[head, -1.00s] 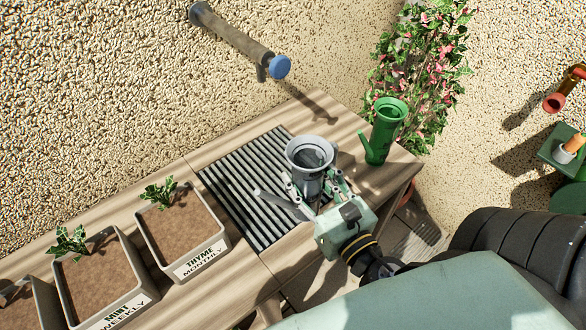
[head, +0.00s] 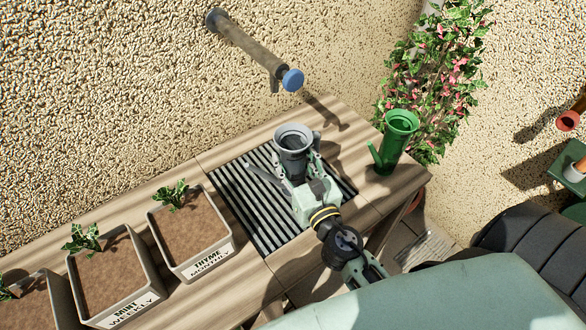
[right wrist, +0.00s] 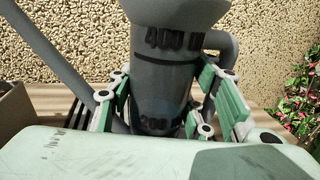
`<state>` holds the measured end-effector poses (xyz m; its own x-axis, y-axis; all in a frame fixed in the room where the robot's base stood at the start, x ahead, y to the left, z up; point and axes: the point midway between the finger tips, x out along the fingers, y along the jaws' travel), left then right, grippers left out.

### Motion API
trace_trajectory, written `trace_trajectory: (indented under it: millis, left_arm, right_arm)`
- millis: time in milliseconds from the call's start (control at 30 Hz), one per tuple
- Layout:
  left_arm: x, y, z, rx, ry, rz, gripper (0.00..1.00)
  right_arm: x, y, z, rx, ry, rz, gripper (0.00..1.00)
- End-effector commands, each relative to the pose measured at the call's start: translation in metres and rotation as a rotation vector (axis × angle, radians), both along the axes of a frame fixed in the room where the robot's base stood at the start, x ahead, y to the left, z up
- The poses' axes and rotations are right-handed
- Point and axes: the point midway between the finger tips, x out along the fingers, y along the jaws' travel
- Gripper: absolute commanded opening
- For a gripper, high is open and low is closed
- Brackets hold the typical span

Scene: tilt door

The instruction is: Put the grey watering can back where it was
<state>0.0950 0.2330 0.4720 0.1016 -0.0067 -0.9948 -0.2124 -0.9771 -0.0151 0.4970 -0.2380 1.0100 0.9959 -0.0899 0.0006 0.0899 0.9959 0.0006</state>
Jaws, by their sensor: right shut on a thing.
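The grey watering can (head: 293,144) stands upright at the dark slatted grate (head: 258,205) in the wooden bench, with its spout toward the left and its handle toward the right. I cannot tell whether its base touches the grate. My right gripper (head: 301,172) is shut around the can's body from the front. In the right wrist view the can (right wrist: 165,70) fills the middle, with a green finger on each side and volume marks on its surface. My left gripper is not in view.
A green watering can (head: 398,140) stands on the bench (head: 410,182) to the right. Planters labelled thyme (head: 200,232) and mint (head: 118,275) stand to the left. A tap pipe with a blue knob (head: 292,79) juts from the wall above. A flowering plant (head: 440,75) grows behind the bench's right end.

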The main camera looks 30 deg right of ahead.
Motion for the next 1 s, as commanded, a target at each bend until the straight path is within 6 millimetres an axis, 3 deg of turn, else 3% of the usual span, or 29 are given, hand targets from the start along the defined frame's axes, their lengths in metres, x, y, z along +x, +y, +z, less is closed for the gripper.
trace_trajectory:
  millis: [100, 233, 733, 767, 1000]
  left_arm:
    - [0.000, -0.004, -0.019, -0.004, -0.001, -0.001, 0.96]
    - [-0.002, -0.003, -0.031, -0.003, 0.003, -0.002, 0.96]
    - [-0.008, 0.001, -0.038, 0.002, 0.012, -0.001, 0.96]
    - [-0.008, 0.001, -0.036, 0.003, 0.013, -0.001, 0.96]
    - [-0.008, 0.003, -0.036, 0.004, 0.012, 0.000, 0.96]
  right_arm:
    - [0.000, -0.001, -0.022, 0.000, 0.000, -0.001, 0.02]
    - [0.000, -0.001, -0.036, 0.000, 0.000, -0.001, 0.02]
    - [0.000, -0.001, -0.042, 0.000, 0.000, 0.000, 0.02]
    - [-0.001, -0.001, -0.042, 0.000, 0.002, -0.001, 0.47]
    - [-0.001, -0.001, -0.041, 0.000, 0.002, -0.001, 0.65]
